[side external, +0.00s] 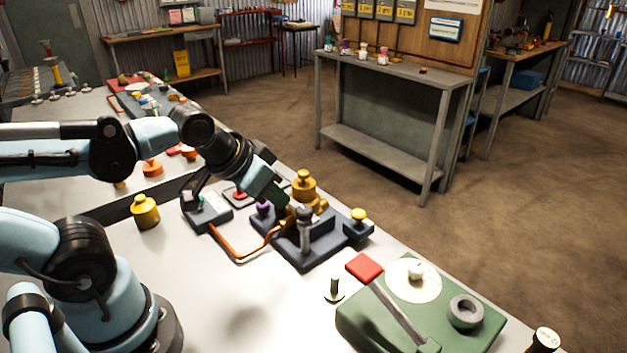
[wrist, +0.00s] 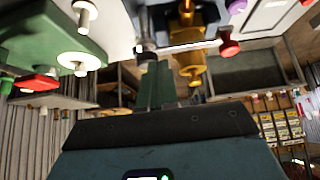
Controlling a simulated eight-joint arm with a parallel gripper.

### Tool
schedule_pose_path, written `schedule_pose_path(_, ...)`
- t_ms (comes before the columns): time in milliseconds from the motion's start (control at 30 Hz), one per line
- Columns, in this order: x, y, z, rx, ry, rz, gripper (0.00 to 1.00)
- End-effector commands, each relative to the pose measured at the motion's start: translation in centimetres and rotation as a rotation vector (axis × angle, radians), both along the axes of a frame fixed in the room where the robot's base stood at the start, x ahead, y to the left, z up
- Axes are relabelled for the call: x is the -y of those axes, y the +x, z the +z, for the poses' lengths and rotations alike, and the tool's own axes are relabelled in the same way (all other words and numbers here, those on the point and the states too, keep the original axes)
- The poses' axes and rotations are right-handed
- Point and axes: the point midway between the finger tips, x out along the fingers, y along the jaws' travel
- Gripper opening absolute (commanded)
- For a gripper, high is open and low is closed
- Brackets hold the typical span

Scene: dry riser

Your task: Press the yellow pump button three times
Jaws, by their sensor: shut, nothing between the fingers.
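The yellow pump button (side external: 358,215) stands on a small dark box at the right end of the dark pump base (side external: 318,249) in the side view. It is a round yellow knob, and nothing touches it. My gripper (side external: 282,207) is shut and empty, pointing down and right over the left part of the base, left of the button and apart from it. In the wrist view my shut gripper fingers (wrist: 158,72) point toward the brass fitting (wrist: 188,36). I cannot pick out the button for certain in the wrist view.
A brass valve (side external: 303,184) and a grey post (side external: 305,228) rise from the base between my gripper and the button. A purple knob (side external: 263,208) is close to my gripper. A green board (side external: 400,318) lies at the front right.

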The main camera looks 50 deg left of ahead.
Motion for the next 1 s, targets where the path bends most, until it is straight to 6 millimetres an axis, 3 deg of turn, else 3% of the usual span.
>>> schedule_pose_path(700,0.1,0.2,0.1,0.002,-0.007,0.004,0.00)
schedule_pose_path(867,0.6,1.8,1.0,0.016,-0.062,0.033,0.00)
schedule_pose_path(1000,1.5,4.5,2.1,0.036,-0.157,0.084,0.00)
